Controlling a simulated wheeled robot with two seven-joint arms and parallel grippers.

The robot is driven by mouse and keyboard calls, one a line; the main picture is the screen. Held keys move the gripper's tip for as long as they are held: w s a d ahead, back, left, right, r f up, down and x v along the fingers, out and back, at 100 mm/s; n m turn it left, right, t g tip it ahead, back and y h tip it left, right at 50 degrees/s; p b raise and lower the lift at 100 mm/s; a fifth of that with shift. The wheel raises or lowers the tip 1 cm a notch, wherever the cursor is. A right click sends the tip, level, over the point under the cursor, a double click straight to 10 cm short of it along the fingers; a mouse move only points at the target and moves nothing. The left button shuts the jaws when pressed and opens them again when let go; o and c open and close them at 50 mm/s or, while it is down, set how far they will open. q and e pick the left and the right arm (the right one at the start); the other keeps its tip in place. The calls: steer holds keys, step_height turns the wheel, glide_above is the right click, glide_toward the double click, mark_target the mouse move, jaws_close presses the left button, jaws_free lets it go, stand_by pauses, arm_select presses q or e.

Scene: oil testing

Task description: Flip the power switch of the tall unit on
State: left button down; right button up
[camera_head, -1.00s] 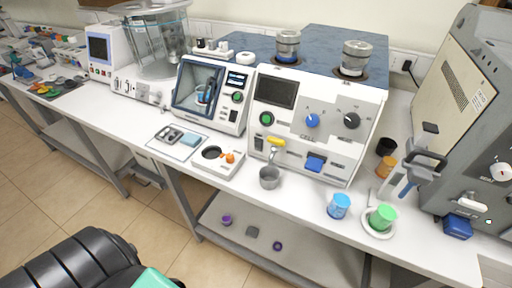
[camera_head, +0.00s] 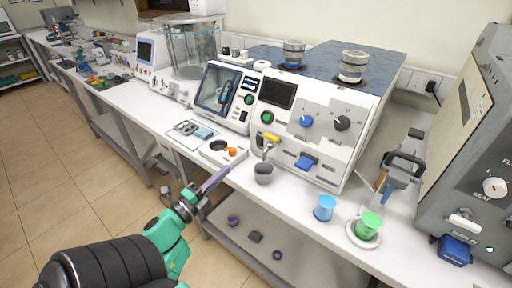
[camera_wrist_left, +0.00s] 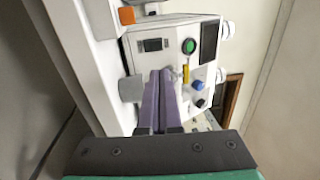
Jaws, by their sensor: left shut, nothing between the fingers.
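The white unit (camera_head: 318,128) with two knobs stands mid-bench; the frames do not say whether it is the tall unit. It also fills much of the left wrist view (camera_wrist_left: 160,61). Its front has a green button (camera_head: 267,117) and a small dark rocker switch (camera_head: 257,140), which shows in the wrist view (camera_wrist_left: 152,44); I cannot tell its position. My left gripper (camera_head: 227,169) is shut and empty, in front of the bench edge, lower left of the unit and apart from it. Its purple fingers (camera_wrist_left: 161,76) lie together in the wrist view. My right gripper is not in view.
A grey cup (camera_head: 264,174) stands before the unit under a yellow-handled tap (camera_head: 271,138). A blue cup (camera_head: 325,207) and a green cup (camera_head: 369,224) stand to the right. A large grey machine (camera_head: 475,165) stands far right. A lower shelf (camera_head: 300,245) runs beneath the bench.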

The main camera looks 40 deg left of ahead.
arm_select(q)
steer(key=shift+s+a, duration=0.1)
steer(key=shift+a, duration=0.1)
steer(key=p, duration=0.4)
glide_toward(258, 139)
steer(key=w, duration=0.6)
steer(key=shift+w+a+r, duration=0.1)
steer(key=shift+w+r, duration=0.1)
steer(key=shift+r, duration=0.2)
steer(key=shift+w+f, duration=0.1)
steer(key=shift+w, duration=0.1)
